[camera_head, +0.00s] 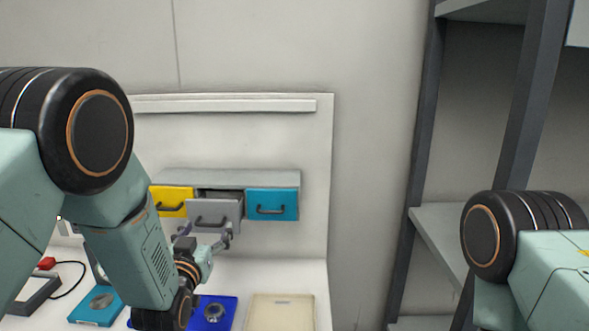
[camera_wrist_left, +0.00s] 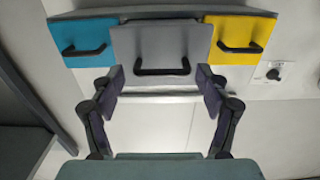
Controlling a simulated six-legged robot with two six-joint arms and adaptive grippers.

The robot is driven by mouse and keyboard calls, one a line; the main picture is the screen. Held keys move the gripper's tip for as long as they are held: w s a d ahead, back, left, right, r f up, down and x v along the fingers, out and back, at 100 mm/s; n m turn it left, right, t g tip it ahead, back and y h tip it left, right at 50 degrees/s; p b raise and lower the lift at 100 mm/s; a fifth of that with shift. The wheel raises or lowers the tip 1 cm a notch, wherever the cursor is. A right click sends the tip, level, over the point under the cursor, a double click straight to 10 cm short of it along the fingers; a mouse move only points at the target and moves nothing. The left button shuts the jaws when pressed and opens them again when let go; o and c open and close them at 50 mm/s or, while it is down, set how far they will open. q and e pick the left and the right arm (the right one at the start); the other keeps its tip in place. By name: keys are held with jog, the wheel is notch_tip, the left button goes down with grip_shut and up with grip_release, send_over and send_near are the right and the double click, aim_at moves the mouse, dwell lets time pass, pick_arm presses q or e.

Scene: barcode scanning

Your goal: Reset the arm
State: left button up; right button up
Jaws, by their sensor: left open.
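My left arm comes in from the left in the head view, and my left gripper (camera_head: 205,240) is in front of the grey drawer (camera_head: 214,214). The left wrist view shows the gripper (camera_wrist_left: 160,85) open, with its two fingers apart on either side of the grey drawer's black handle (camera_wrist_left: 162,70). Nothing is between the fingertips except the space below the handle. The grey drawer is pulled partly out. The yellow drawer (camera_head: 171,201) and teal drawer (camera_head: 271,204) look shut. My right arm shows at the right edge, but its gripper is out of view.
The drawer unit (camera_head: 240,178) stands against a white back panel (camera_head: 315,150). On the table are a blue tray (camera_head: 228,310), a teal tray (camera_head: 88,314), a cream tray (camera_head: 280,312) and a red item with a black cable (camera_head: 47,263). A shelf rack (camera_head: 422,150) stands at right.

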pick_arm(q)
jog(key=shift+w+r, duration=0.1)
jog(key=shift+w, duration=0.85)
jog(key=shift+w, duration=0.1)
